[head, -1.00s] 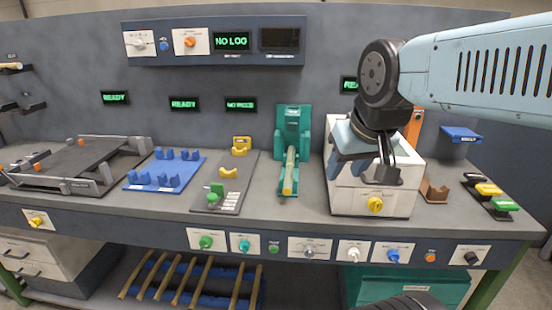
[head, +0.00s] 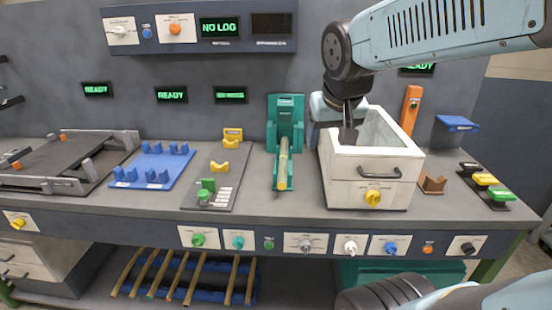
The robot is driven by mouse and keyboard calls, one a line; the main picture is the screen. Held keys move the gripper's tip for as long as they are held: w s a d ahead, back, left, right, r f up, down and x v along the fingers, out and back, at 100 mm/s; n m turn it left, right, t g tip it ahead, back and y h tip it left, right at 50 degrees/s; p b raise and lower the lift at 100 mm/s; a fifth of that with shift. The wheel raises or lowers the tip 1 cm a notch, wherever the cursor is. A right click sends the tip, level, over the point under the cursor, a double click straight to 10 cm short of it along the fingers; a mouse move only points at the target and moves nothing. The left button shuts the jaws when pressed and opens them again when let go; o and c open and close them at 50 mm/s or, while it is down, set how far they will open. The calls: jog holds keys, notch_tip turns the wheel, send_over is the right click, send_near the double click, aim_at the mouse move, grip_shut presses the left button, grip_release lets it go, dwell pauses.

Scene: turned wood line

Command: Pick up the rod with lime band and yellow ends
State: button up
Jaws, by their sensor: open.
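A pale wooden rod (head: 283,168) lies in the green fixture (head: 287,115) at the middle of the bench, its near end yellowish and pointing towards me. I cannot make out a lime band on it. Several more wooden rods (head: 198,278) lie side by side in a blue rack on the lower shelf; their bands and end colours are too small to tell. My gripper (head: 349,137) is open and points down over the open-topped white box, to the right of the green fixture. It is apart from every rod I can see.
The white box (head: 366,168) has a drawer handle and yellow knob. Left of the fixture are a grey plate (head: 228,165) with yellow cradles and a blue holder (head: 153,168). Knob panels line the bench front. Small coloured blocks (head: 487,180) sit at right.

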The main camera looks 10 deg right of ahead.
jog(key=w+f+m+h, duration=0.1)
jog(key=w+f, duration=0.2)
jog(key=w, duration=1)
jog(key=m, duration=0.1)
send_near(283, 157)
jog(key=x, duration=0.4)
jog(key=shift+w+a+f, duration=0.15)
jog(key=shift+a+f, duration=0.1)
jog(key=x, duration=0.3)
jog(key=shift+d+f, duration=0.3)
jog(key=shift+d, duration=0.05)
jog(key=shift+x, duration=0.8)
jog(key=shift+c, duration=0.3)
grip_shut()
jog(key=shift+r, duration=0.1)
